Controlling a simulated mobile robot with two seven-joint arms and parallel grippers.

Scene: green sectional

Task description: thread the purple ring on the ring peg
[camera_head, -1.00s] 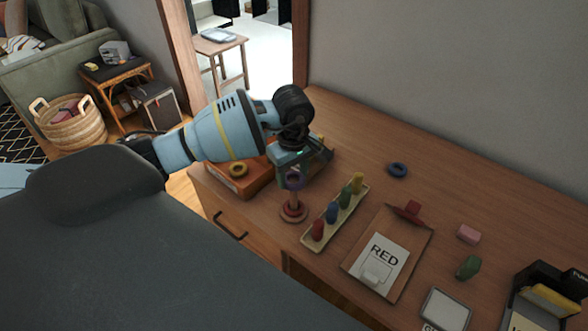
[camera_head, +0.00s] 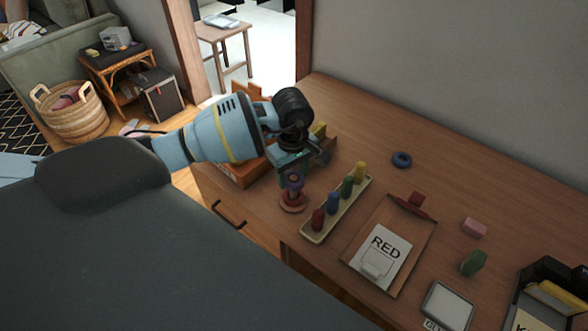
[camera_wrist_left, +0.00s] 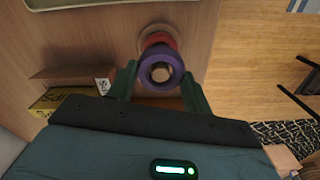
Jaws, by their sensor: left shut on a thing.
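The purple ring (camera_head: 294,189) is in my left gripper (camera_head: 292,172), low over the ring peg (camera_head: 292,205) in the head view. The peg's pale top (camera_wrist_left: 161,73) shows through the ring's hole. I cannot tell how far down the peg the ring is. My right gripper is not in view.
A tray (camera_head: 309,236) with several coloured pegs stands just right of the ring peg. A clipboard (camera_head: 357,255) with a RED card lies farther right. An orange box (camera_head: 240,174) is partly hidden by my arm.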

